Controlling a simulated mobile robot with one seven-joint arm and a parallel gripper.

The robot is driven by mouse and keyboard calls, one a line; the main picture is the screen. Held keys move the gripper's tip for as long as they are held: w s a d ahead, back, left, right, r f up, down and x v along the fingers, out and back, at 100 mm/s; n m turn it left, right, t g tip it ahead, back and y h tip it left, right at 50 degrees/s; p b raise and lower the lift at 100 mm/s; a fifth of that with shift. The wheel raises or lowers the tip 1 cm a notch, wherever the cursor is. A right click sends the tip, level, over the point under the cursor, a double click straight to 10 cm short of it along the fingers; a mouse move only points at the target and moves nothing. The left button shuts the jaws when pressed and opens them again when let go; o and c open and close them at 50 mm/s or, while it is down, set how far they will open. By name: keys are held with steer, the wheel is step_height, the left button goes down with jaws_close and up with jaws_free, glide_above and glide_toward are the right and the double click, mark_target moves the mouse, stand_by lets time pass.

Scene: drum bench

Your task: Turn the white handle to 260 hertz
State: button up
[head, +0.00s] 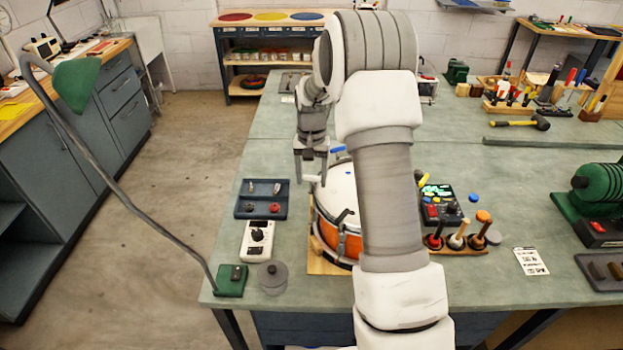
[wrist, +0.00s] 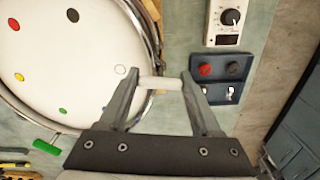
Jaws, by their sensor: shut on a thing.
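My gripper (wrist: 158,84) is shut on the white handle (wrist: 166,84), a short white bar that spans between its two fingertips in the wrist view, at the rim of the drum. In the head view my gripper (head: 311,181) points down at the drum's left edge, and the handle is too small to make out there. The drum (head: 353,247) has an orange shell and a white head, partly hidden by my arm. In the wrist view the drum head (wrist: 70,70) carries coloured dots, with a white one closest to the handle. No hertz reading is legible.
A blue tray (head: 242,211) with small parts and a white box with a black dial (head: 249,252) stand left of the drum. A device with a lit screen (head: 438,190) and several mallets (head: 458,240) stand right. A lamp base (head: 226,288) is near the front edge.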

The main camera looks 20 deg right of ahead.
mark_target(311, 177)
steer(key=shift+n, duration=1.1)
steer(key=o, duration=1.4)
steer(key=shift+r, duration=0.15)
step_height(311, 177, up, 17)
steer(key=shift+r+b, duration=0.1)
steer(key=shift+b, duration=0.4)
